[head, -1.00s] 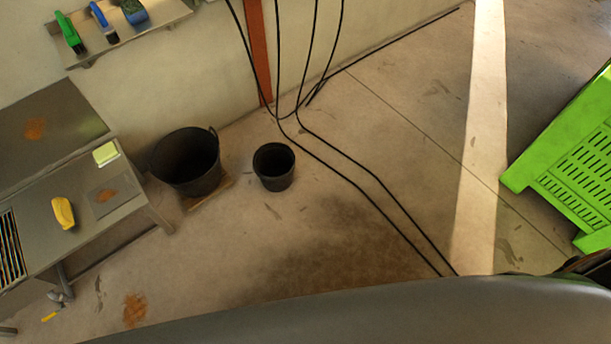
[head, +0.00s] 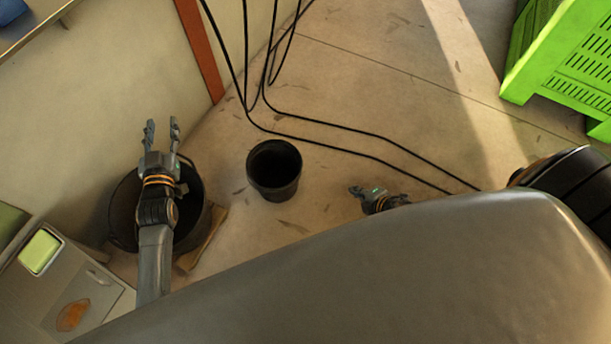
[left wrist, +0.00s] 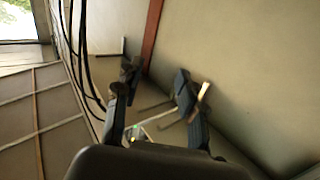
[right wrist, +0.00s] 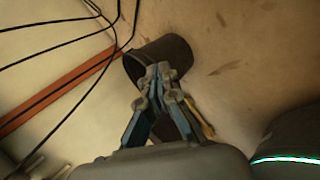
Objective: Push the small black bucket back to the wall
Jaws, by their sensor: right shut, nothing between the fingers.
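The small black bucket (head: 275,188) stands upright on the floor in the head view, right of the large black bucket (head: 122,212). A black bucket, which looks like the small one, shows just beyond my right gripper in the right wrist view (right wrist: 172,50). My left gripper (head: 161,128) is open and empty above the large bucket, partly covering it; its spread fingers also show in the left wrist view (left wrist: 150,88). My right gripper (head: 354,190) is shut and empty, low to the right of the small bucket and apart from it in the head view.
The wall (head: 130,80) with an orange-brown post (head: 200,50) rises behind the buckets. Black cables (head: 330,148) hang down and run across the floor behind and right of the small bucket. A wooden board (head: 203,238) lies by the large bucket. A green crate (head: 560,60) stands far right.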

